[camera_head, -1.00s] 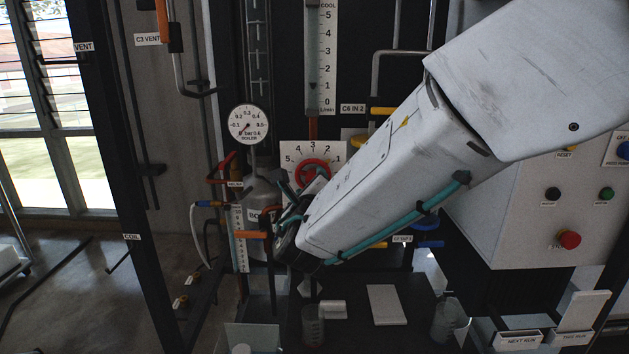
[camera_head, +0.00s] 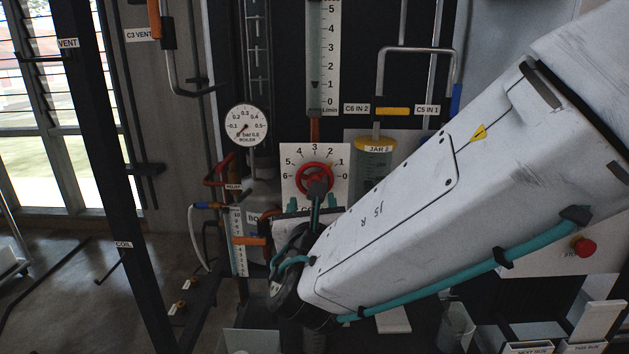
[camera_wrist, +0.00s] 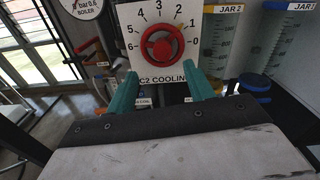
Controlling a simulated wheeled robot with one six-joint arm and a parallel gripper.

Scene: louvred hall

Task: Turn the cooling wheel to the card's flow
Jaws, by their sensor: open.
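The red cooling wheel (camera_head: 315,164) is on a white dial plate numbered 0 to 6, labelled C2 COOLING in the wrist view. In that view the wheel (camera_wrist: 162,46) lies ahead of my gripper (camera_wrist: 164,75), whose two teal fingers are apart with nothing between them. The fingertips appear just below the wheel, short of it. In the head view my gripper (camera_head: 312,203) covers the plate's lower part. A flow scale (camera_head: 323,60) in L/min stands above, its dark marker near 1. A white card (camera_head: 602,322) stands in a holder at lower right; no flow value is legible on it.
A round boiler gauge (camera_head: 246,126) is left of the plate. Orange-handled fittings (camera_head: 250,240) and a white hose crowd the left. A red stop button (camera_head: 584,246) is at right.

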